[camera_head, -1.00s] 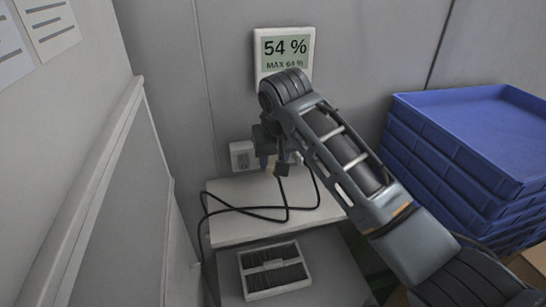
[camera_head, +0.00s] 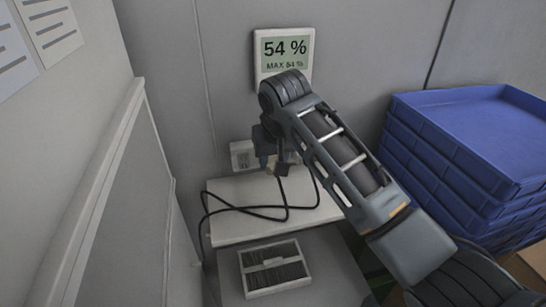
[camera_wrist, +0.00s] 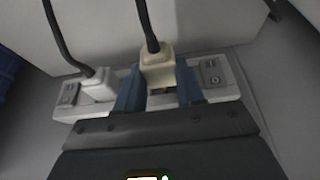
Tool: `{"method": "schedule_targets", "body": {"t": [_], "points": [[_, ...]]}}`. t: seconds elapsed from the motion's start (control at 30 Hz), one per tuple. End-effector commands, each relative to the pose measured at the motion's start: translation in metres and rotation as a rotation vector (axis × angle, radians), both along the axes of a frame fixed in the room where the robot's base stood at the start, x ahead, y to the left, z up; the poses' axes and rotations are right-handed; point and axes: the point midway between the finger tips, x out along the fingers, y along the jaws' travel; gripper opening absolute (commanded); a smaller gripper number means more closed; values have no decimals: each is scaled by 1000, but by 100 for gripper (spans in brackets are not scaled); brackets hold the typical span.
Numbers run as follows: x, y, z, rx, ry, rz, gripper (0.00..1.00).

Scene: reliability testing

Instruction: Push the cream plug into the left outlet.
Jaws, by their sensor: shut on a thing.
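The cream plug (camera_wrist: 157,65) is between the blue fingers of my gripper (camera_wrist: 158,88) in the wrist view, with its black cable rising from it. My gripper is shut on it, at the middle of the white outlet strip (camera_wrist: 232,94). I cannot tell whether its prongs are in a socket. A white plug (camera_wrist: 98,85) sits at the strip to the left in this view. In the head view, the strip's left end (camera_head: 242,155) shows on the wall, left of my gripper (camera_head: 270,163); my arm hides most of the rest.
A white shelf (camera_head: 225,230) below carries looped black cable (camera_head: 245,209). A tray of dark slats (camera_head: 272,268) stands below it. Stacked blue trays (camera_head: 470,150) are at the right. A display (camera_head: 285,50) reading 54 % hangs above. A panel (camera_head: 110,200) stands at the left.

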Motion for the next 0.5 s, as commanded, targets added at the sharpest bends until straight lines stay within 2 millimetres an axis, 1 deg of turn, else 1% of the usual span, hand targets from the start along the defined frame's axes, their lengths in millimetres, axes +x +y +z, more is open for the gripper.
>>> {"method": "schedule_targets", "body": {"t": [0.5], "points": [[9, 3, 1, 0, 0, 1, 7]]}}
